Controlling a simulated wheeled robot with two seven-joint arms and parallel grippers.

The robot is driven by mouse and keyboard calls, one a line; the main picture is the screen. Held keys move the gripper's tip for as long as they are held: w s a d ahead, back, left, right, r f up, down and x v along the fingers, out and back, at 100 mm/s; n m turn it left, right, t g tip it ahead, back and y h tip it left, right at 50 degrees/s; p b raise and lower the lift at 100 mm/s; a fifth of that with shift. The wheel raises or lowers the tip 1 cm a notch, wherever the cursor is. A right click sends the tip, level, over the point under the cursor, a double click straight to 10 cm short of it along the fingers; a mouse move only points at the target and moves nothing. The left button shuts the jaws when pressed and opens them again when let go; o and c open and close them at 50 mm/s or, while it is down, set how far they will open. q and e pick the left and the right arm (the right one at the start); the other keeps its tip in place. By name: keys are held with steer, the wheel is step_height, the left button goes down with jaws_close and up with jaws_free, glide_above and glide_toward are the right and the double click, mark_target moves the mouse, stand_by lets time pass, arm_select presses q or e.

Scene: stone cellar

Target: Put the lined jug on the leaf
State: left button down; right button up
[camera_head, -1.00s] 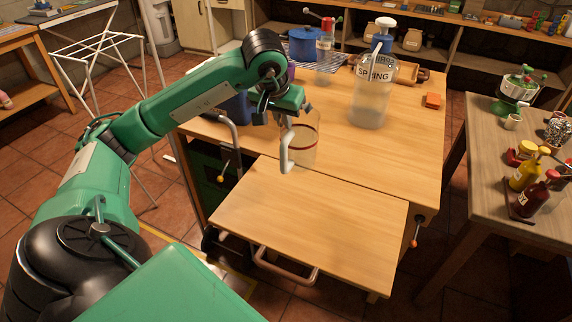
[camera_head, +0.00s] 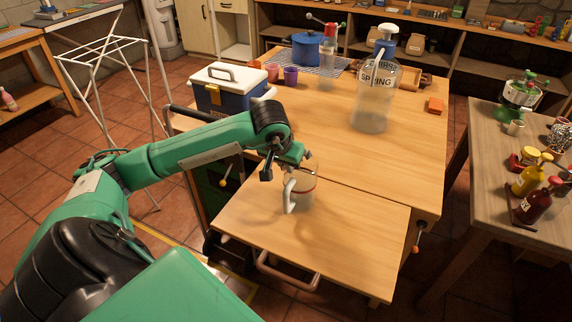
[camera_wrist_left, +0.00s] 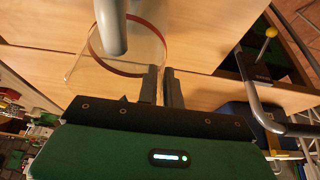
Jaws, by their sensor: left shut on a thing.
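The lined jug (camera_head: 304,190) is clear, with a red line around it and a pale handle (camera_head: 289,196) on its left side. It appears upright over the leaf (camera_head: 340,240), the wooden flap at the table's front. I cannot tell whether its base touches the leaf. My left gripper (camera_head: 303,163) is shut on the jug's wall near the rim, above it. In the left wrist view the fingers (camera_wrist_left: 161,86) close at the edge of the jug (camera_wrist_left: 145,45), with the handle in front. My right gripper is not in view.
The rest of the leaf is bare. A side table (camera_head: 490,205) with sauce bottles stands at right.

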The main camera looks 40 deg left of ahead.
arm_select(q)
steer(key=shift+f, duration=0.15)
steer(key=c, duration=1.9)
jaws_free()
steer(key=o, duration=0.3)
steer(key=shift+o, duration=0.2)
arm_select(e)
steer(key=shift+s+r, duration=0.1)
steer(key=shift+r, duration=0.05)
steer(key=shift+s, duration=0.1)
